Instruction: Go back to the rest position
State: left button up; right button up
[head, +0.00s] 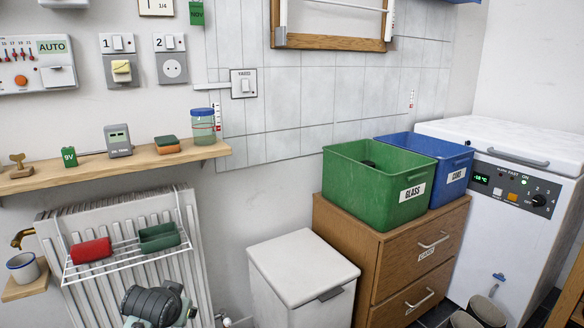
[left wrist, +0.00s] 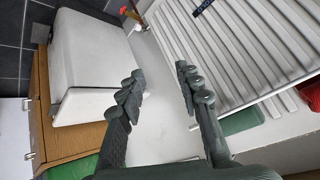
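My left gripper (left wrist: 158,90) is open and empty in the left wrist view. Its two dark fingers stand apart, with the pale wall between them. The white bin shows left of the fingers and the ribbed radiator right of them. In the head view only a dark part of my left arm shows at the bottom, in front of the radiator; the fingers cannot be made out there. My right gripper is in neither view.
The white radiator (head: 100,221) carries a wire rack (head: 128,262) with red (head: 91,250) and green (head: 159,237) items. A lidded white bin (head: 300,262), a wooden drawer cabinet (head: 340,235) with green (head: 345,185) and blue (head: 445,152) crates, and a white appliance (head: 520,205) stand rightward.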

pick_arm(q)
jog(key=s+f+g, duration=0.1)
jog(key=s+f, duration=0.5)
jog(key=s, duration=0.3)
jog(key=s+a+f+g, duration=0.1)
jog(key=s+f+g, duration=0.1)
jog(key=s+f, duration=0.5)
jog(key=s+f+g, duration=0.2)
jog(key=s+f, duration=0.5)
jog(key=s, duration=0.6)
jog(key=shift+s+a+f, duration=0.15)
jog(key=shift+s+a, duration=0.05)
jog(key=shift+a, duration=0.2)
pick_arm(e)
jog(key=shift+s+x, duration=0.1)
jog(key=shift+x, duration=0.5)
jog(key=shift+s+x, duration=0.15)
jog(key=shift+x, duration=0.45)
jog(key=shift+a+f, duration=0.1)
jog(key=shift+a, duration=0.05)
